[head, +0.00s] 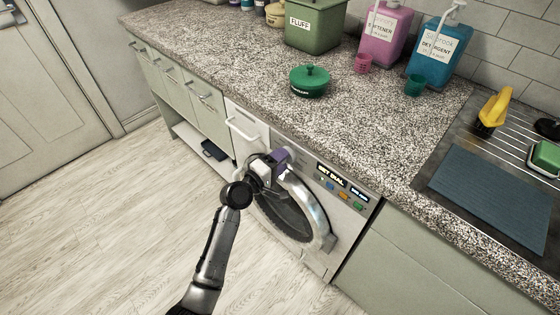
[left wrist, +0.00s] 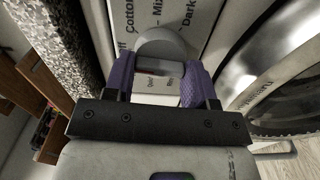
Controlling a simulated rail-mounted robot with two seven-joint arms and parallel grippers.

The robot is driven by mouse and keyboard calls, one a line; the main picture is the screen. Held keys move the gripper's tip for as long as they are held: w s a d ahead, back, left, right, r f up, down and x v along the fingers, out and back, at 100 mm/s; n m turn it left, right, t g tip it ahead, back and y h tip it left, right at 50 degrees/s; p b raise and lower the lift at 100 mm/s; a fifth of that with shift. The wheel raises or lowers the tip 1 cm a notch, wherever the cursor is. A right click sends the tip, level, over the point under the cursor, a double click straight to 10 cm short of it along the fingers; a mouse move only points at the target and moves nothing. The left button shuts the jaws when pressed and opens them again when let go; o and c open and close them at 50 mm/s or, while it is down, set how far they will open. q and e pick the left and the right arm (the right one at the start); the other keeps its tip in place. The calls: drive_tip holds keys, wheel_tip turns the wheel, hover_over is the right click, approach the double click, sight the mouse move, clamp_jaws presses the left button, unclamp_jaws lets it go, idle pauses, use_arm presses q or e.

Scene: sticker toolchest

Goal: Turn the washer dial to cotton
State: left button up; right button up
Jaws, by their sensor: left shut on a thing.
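The washer (head: 330,250) stands under the counter, its round door shut. Its small display (head: 331,175) reads "SET DIAL". In the head view my left gripper (head: 280,156) is at the top left of the washer's front and hides the dial. In the left wrist view the light grey, round dial (left wrist: 160,42) sits between the purple fingers of the left gripper (left wrist: 158,72), which is shut on it. Labels "Cotton", "Mix" and "Dark" (left wrist: 155,15) show beside the dial, with part of "Off". I cannot tell which label the dial points at. My right gripper is not in view.
Coloured buttons (head: 344,196) sit below the display. The drawer handle (head: 240,129) is left of the gripper. The countertop (head: 250,60) overhangs the panel and holds a green pot (head: 309,82), a green bin (head: 315,28) and bottles. The floor (head: 110,220) in front is clear.

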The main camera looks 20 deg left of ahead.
use_arm(q)
drive_tip(key=shift+m+b, duration=0.65)
drive_tip(key=shift+m, duration=2.75)
drive_tip(key=o, duration=0.9)
drive_tip(key=shift+o, duration=0.2)
drive_tip(key=shift+s, duration=0.1)
drive_tip(key=p+v, duration=0.1)
drive_tip(key=v, duration=1.2)
drive_tip(key=shift+s+a, duration=0.15)
drive_tip(key=shift+s, duration=0.1)
